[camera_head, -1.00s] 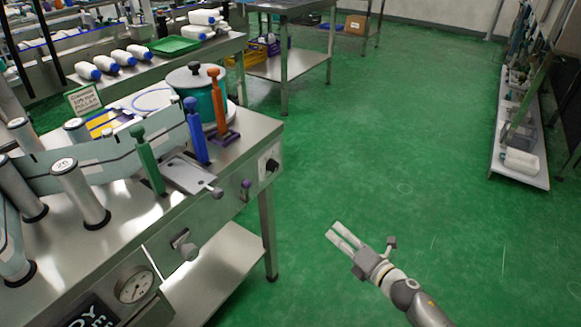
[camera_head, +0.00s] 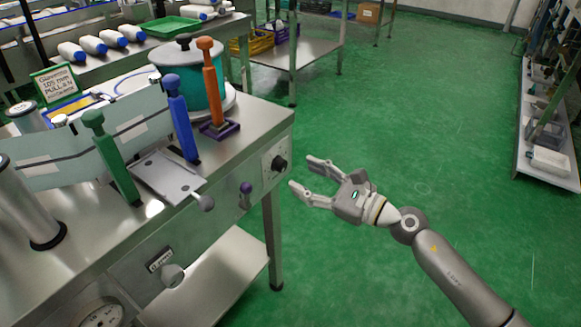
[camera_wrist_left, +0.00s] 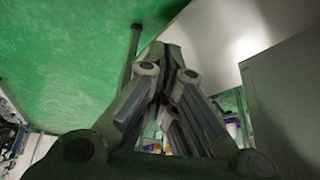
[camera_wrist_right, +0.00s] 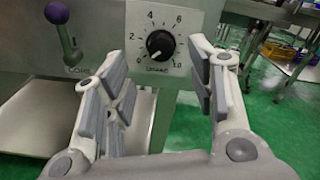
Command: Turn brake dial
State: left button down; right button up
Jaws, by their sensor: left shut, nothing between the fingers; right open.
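The dial is a black knob (camera_wrist_right: 160,43) on a pale plate with a number scale, on the bench's side panel; its white mark points lower left, near 0. The small label under it is hard to read. In the head view the dial (camera_head: 279,163) is near the bench's right corner. My right gripper (camera_head: 301,174) is open and empty, just right of the dial and apart from it. In the right wrist view the dial lies between its spread fingers, beyond the tips. My left gripper (camera_wrist_left: 168,60) is shut and empty in the left wrist view, out of the head view.
A purple-knobbed lever (camera_wrist_right: 60,25) projects from the panel left of the dial, and a grey knob (camera_head: 172,275) sits farther left. Green, blue and orange handles (camera_head: 210,80) stand on the bench (camera_head: 240,150). The green floor (camera_head: 400,140) to the right is clear.

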aim_at(284, 167)
jog(key=x, duration=0.5)
jog(key=shift+w+a, duration=0.2)
pick_arm(q)
jog(key=shift+s+a+f, duration=0.1)
jog(key=shift+s+f, duration=0.05)
jog(key=shift+s, duration=0.15)
